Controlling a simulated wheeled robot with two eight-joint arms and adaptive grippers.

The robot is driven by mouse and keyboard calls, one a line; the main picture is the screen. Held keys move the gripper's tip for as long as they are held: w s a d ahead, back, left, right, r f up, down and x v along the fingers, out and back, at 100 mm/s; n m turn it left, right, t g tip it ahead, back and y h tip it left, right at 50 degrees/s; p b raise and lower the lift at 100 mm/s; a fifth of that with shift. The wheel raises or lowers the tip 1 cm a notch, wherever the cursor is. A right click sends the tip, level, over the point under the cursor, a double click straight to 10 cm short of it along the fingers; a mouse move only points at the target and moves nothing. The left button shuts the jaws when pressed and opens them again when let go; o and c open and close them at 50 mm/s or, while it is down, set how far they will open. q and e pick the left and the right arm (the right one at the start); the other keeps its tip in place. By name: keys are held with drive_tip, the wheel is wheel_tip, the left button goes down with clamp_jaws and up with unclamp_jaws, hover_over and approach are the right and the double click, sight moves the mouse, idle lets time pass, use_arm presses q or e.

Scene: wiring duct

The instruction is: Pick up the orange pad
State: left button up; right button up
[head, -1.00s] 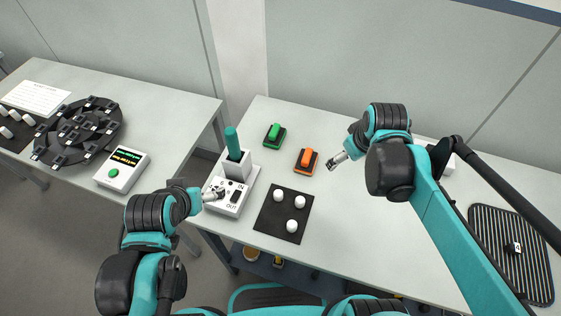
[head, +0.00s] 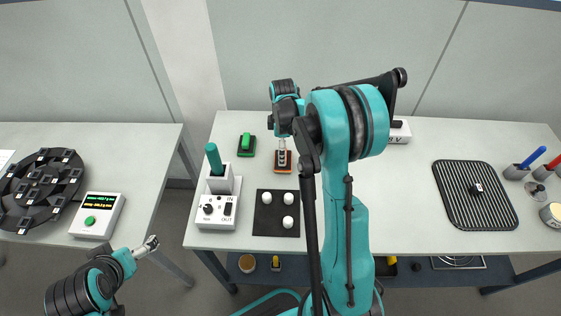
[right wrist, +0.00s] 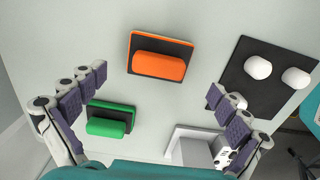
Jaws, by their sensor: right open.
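The orange pad (head: 283,168), a raised orange block on a dark base, lies on the right-hand table. My right gripper (head: 282,152) is over it and partly hides it in the head view. In the right wrist view the orange pad (right wrist: 159,66) lies past the fingertips, centred between them but beyond them. The right gripper (right wrist: 168,92) is open and empty, its padded fingers wide apart. My left gripper (head: 152,243) hangs over the gap between the tables, away from the pad. Its fingers are too small to judge.
The green pad (head: 246,145) is just left of the orange pad. A white IN/OUT box (head: 210,232) with a teal-handled holder stands front left. A black mat (head: 265,227) with white knobs is in front. A striped dark mat (head: 475,210) lies right.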

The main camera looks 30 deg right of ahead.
drive_tip(key=f+b, duration=0.1)
drive_tip(key=f, duration=0.4)
drive_tip(key=shift+d+b, duration=0.2)
drive_tip(key=shift+b, duration=0.15)
drive_tip(key=shift+r, duration=0.1)
drive_tip(key=shift+c, duration=0.3)
drive_tip(key=c, duration=1.3)
drive_tip(key=shift+r, duration=0.1)
wheel_tip(320, 180, up, 5)
drive_tip(key=shift+f+p, duration=0.2)
drive_tip(key=shift+p, duration=0.75)
drive_tip(key=s+d+r+p, duration=0.2)
drive_tip(key=s+d+r, duration=0.4)
drive_tip(key=s+d, duration=0.2)
drive_tip(key=shift+r, duration=0.15)
drive_tip(key=shift+s+d, duration=0.1)
